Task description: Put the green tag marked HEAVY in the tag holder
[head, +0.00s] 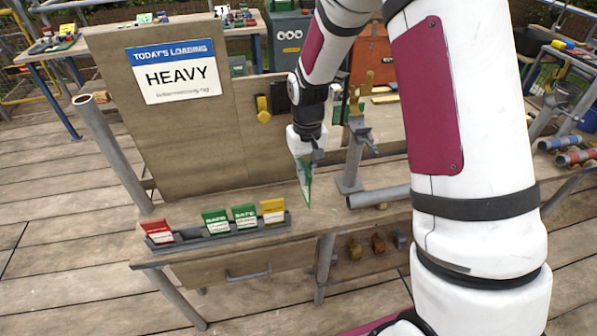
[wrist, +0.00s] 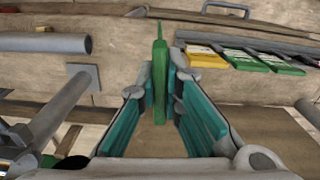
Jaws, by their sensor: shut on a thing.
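My gripper (head: 307,160) is shut on a thin green tag (head: 305,185) and holds it above the bench, right of the tag rack. In the wrist view the green tag (wrist: 159,75) stands edge-on between the teal finger pads (wrist: 165,100), so its marking cannot be read. The grey rack (head: 222,240) at the bench's front edge holds a red tag (head: 157,231), two green tags (head: 245,217) and a yellow tag (head: 273,211), with a gap beside the red one. A sign (head: 172,72) on the board reads TODAY'S LOADING, HEAVY. I cannot tell which fixture is the tag holder.
The upright wooden board (head: 130,130) stands behind the rack, with a yellow knob (head: 263,109) on it. A grey post with a clamp (head: 354,150) and a lying pipe (head: 378,196) are right of my gripper. Bare bench lies between rack and board.

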